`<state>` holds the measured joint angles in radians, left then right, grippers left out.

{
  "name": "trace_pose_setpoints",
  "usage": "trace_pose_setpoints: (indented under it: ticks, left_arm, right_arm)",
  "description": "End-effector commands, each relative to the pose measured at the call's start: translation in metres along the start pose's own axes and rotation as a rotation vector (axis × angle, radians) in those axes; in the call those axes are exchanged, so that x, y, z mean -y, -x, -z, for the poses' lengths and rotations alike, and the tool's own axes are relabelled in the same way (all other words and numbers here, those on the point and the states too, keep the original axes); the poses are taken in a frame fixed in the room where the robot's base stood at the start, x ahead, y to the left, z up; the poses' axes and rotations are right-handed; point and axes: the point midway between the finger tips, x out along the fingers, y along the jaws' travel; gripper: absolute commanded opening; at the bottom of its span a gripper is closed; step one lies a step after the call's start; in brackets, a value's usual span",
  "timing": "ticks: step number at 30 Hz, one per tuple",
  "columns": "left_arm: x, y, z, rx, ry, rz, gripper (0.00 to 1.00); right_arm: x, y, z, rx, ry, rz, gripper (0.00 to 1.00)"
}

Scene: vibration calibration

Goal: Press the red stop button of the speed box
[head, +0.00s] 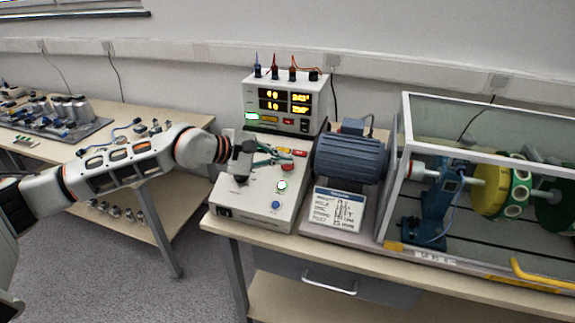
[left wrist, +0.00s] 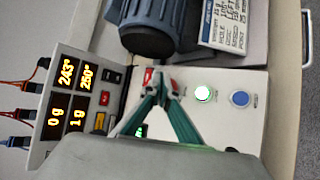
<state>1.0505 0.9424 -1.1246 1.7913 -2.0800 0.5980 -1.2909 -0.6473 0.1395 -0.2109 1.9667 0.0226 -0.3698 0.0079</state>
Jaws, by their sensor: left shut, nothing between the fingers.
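The speed box (head: 252,206) is a light box with a sloped panel on the bench. Its red stop button (head: 287,167) lies in line with a lit green button (head: 282,185) and a blue button (head: 275,205). My left gripper (head: 289,160) is shut and empty, its tips over the panel right by the red button. In the left wrist view, the left gripper's tips (left wrist: 161,82) meet beside the red button (left wrist: 174,85), which they partly hide. The green button (left wrist: 203,93) and blue button (left wrist: 240,98) are clear. I cannot tell whether the tips touch the red button. My right gripper is not in view.
A display unit (head: 286,102) with lit digits stands behind the speed box. A blue motor (head: 348,157) and a label plate (head: 337,209) are close to its right. A framed clear enclosure (head: 407,150) covers the rotor. Another table (head: 130,118) holds parts at left.

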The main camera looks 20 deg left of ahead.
Motion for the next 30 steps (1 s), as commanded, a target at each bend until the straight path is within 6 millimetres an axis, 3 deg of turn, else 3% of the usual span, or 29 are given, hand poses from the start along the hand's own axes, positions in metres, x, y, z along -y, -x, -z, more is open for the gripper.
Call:
trace_pose_setpoints:
  ticks: [30]
  left_arm:
    - [0.0042, -0.0059, 0.0043, 0.000, 0.000, 0.000, 0.00]
  right_arm:
    - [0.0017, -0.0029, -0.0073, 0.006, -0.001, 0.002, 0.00]
